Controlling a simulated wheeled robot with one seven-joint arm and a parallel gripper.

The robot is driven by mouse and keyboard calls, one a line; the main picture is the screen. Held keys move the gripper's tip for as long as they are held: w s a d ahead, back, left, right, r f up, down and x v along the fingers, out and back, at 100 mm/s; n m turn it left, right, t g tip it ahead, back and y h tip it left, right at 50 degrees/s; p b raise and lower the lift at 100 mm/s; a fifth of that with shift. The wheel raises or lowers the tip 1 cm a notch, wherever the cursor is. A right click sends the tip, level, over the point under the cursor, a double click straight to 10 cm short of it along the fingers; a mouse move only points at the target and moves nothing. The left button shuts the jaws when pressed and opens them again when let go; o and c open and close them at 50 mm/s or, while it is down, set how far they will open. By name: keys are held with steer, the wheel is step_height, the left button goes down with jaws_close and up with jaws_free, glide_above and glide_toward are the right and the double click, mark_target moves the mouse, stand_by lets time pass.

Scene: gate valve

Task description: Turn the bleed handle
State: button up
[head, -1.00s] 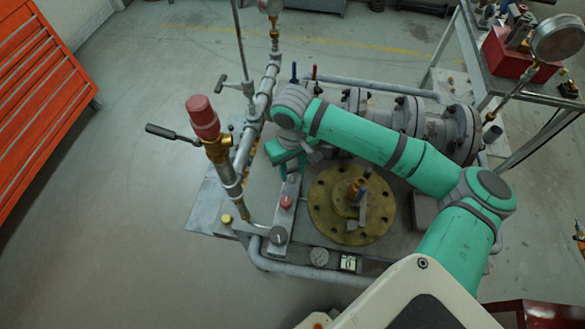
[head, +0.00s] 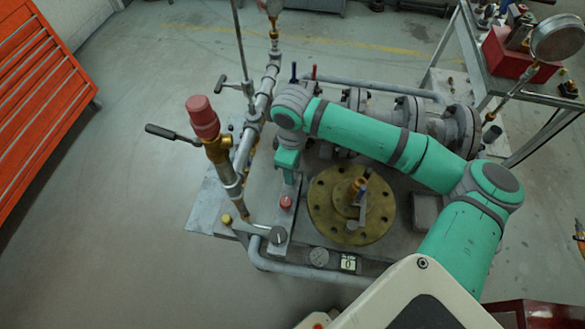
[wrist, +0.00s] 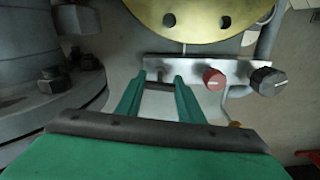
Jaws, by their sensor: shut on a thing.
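A grey metal block (wrist: 195,68) carries a red knob (wrist: 213,79) and a black knob (wrist: 267,80). At its left end in the wrist view is a small dark crossbar (wrist: 158,86), which looks like the bleed handle. My gripper (wrist: 161,80) is shut on this bar, with one green finger on each side. Its far end is partly hidden by the fingers. In the head view my gripper (head: 289,172) points down onto the far end of the block, beyond the red knob (head: 286,202), and hides the handle there.
A round brass flange (head: 325,215) lies right of the block. A grey flanged pipe body (head: 458,132) stands behind my arm. A red-capped valve (head: 203,118) with a long black lever (head: 172,133) rises at the left.

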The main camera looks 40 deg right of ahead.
steer(key=shift+n, duration=0.3)
steer(key=o, duration=1.1)
steer(key=shift+c, duration=0.2)
step_height(320, 180, up, 11)
stand_by(0.3)
